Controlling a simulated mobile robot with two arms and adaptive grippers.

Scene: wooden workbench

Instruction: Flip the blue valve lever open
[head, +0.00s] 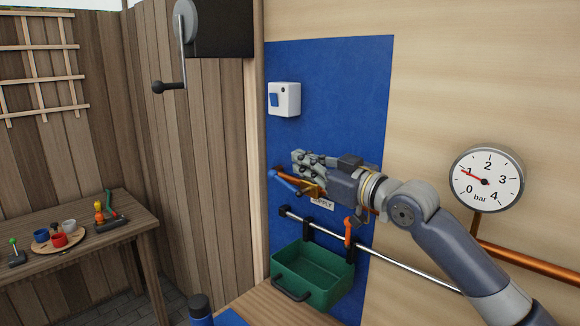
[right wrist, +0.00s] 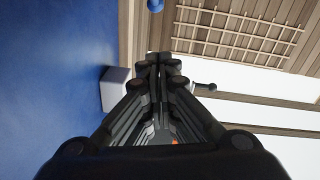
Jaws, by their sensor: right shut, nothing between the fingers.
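The blue valve lever (head: 284,181) sticks out to the left from a brass valve body (head: 311,190) on the blue wall panel (head: 330,70), sloping up toward its free end. A rounded blue end, likely the lever's, shows at the top edge of the right wrist view (right wrist: 155,5). My right gripper (head: 297,157) is shut and empty, just above the lever and valve; its closed fingertips also show in the right wrist view (right wrist: 158,60). I cannot tell whether it touches the lever. The gripper and wrist hide part of the valve. My left gripper is out of view.
A "SUPPLY" label (head: 322,203) sits below the valve. Below it are a rail (head: 410,264) with an orange-handled tool (head: 348,232) and a green bin (head: 313,278). A white switch box (head: 285,99) is above. The gauge (head: 487,179) needle points near 1 bar.

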